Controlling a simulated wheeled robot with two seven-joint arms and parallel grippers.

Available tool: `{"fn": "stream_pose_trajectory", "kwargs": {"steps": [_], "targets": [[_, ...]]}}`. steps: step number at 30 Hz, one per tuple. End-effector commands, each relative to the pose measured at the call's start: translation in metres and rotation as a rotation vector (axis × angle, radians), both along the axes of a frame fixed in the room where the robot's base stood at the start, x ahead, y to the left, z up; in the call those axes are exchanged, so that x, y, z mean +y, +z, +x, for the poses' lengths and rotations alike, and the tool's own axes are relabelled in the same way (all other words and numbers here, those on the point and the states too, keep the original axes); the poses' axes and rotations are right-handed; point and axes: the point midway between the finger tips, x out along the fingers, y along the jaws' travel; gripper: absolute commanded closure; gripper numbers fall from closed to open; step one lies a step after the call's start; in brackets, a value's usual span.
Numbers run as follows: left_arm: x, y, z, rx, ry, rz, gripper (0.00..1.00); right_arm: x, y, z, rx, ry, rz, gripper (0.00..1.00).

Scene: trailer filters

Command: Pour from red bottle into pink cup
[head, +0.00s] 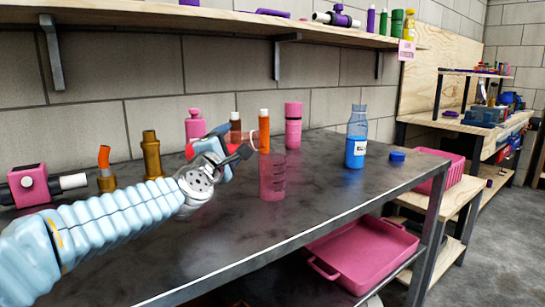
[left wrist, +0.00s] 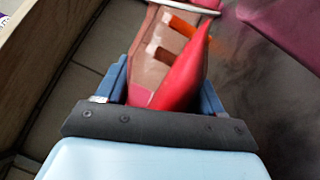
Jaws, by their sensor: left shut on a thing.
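The red bottle (head: 246,137) is clear with red liquid inside. My left gripper (head: 228,154) is shut on it and holds it tipped well over, above the table, near the upper left of the pink cup. In the left wrist view, the bottle (left wrist: 183,85) lies between the fingers, with the red liquid slanting along one side toward the far end. The pink cup (head: 272,180) is a translucent beaker standing upright on the dark table. I cannot tell whether liquid is leaving the bottle or is in the cup. My right gripper is not in view.
Behind the held bottle stand an orange bottle (head: 264,145), a pink bottle (head: 293,128) and a pink flask (head: 195,117). A bottle of blue liquid (head: 356,150) and a blue cap (head: 397,156) are to the right. The table's front right (head: 320,200) is clear.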

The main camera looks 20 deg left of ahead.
Motion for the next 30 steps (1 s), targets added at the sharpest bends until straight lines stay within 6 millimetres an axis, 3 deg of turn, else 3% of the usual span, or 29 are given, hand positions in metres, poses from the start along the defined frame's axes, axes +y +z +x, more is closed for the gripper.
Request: {"fn": "stream_pose_trajectory", "kwargs": {"steps": [30], "targets": [[-0.0034, 0.0071, -0.0001, -0.001, 0.000, 0.062, 0.75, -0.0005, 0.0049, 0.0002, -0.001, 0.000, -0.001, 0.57]]}}
